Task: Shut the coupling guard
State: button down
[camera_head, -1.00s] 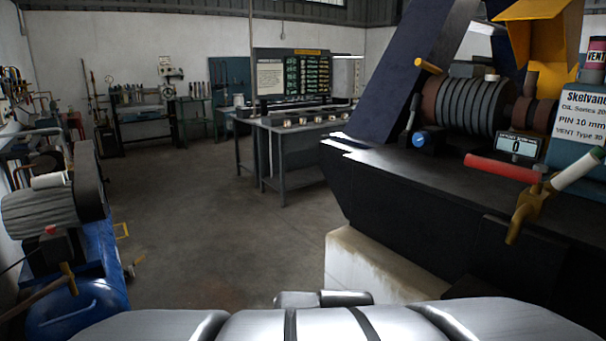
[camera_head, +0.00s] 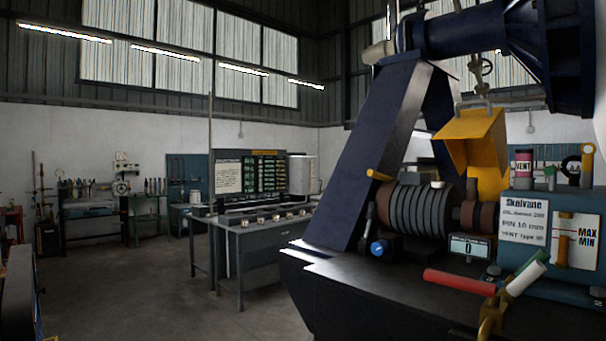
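The coupling guard is the yellow bent cover (camera_head: 468,136) at the right of the head view. It stands raised, tilted up above the shaft, with a grey handle (camera_head: 474,104) on its top edge. Below it the brown coupling (camera_head: 476,217) lies exposed beside the dark ribbed motor (camera_head: 418,213). My gripper is not in view.
The machine sits on a dark base (camera_head: 375,290). A teal oil unit (camera_head: 575,240) with a sign stands right of the guard. Red and white handled levers (camera_head: 460,282) stick out in front.

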aim_at(473, 146)
jog(key=z, duration=1.25)
